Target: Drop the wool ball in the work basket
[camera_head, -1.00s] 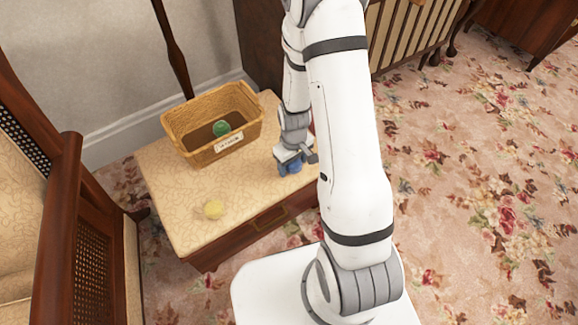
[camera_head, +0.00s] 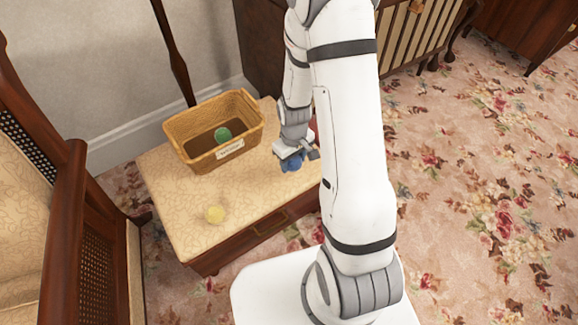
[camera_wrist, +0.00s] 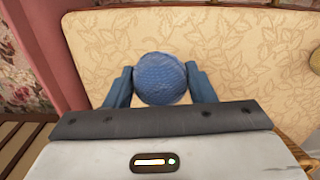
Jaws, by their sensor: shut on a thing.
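My gripper (camera_wrist: 160,84) is shut on a blue wool ball (camera_wrist: 160,78), with one finger on each side of it. In the head view my gripper (camera_head: 293,158) and the blue ball (camera_head: 292,166) are over the right part of the patterned top, to the right of the basket. The wicker work basket (camera_head: 187,122) stands at the back of that top, with a label on its front. A green ball (camera_head: 222,134) lies inside it. A yellow ball (camera_head: 214,214) lies on the top in front of the basket.
The patterned top belongs to a low wooden stand (camera_head: 250,232) with a drawer. A wooden chair (camera_head: 85,235) with woven panels stands close on the left. A dark pole (camera_head: 172,50) rises behind the basket. Floral carpet (camera_head: 470,190) lies open on the right.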

